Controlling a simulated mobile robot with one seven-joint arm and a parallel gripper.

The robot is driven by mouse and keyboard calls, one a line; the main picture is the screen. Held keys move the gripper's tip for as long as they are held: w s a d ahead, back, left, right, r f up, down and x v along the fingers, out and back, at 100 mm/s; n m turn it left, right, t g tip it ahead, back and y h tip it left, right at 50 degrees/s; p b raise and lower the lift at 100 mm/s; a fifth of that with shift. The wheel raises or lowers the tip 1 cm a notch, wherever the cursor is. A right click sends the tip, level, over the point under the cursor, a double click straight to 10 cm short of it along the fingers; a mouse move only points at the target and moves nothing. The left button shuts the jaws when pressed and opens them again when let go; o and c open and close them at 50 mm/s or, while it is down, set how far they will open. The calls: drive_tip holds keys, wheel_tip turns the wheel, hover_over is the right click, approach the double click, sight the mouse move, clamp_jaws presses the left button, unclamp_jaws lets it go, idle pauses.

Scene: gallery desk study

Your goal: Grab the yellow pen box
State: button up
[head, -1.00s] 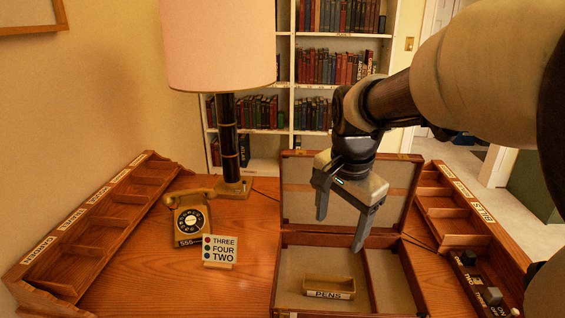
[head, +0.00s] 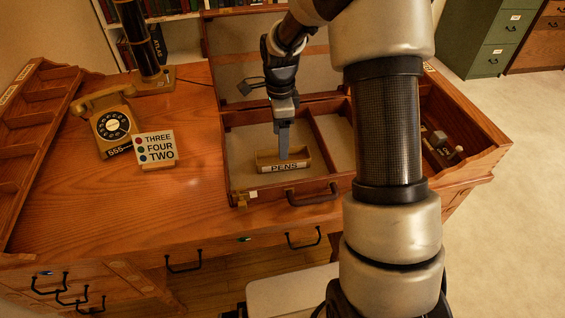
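The yellow pen box (head: 284,166), a small open tray labelled PENS, sits in the left compartment of the open wooden case (head: 238,172), near its front wall. My gripper (head: 284,152) points down at the pen box from above. Its fingers look edge-on, so they overlap as one grey bar. The tip reaches the box's middle, behind the labelled front wall. Whether the fingers are apart, or touch the box, I cannot tell.
A yellow telephone (head: 112,126) and a sign reading THREE FOUR TWO (head: 157,147) stand left of the case. A lamp base (head: 150,79) stands behind them. The desktop in front of the telephone is clear.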

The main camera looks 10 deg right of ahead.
sight(267, 161)
drive_tip(key=f, duration=0.4)
drive_tip(key=f+b, duration=0.1)
drive_tip(key=f, duration=0.2)
drive_tip(key=shift+s+d+f, duration=0.1)
drive_tip(key=shift+s+d, duration=0.05)
drive_tip(key=shift+d, duration=0.1)
drive_tip(key=shift+c, duration=0.5)
drive_tip(key=c, duration=1.2)
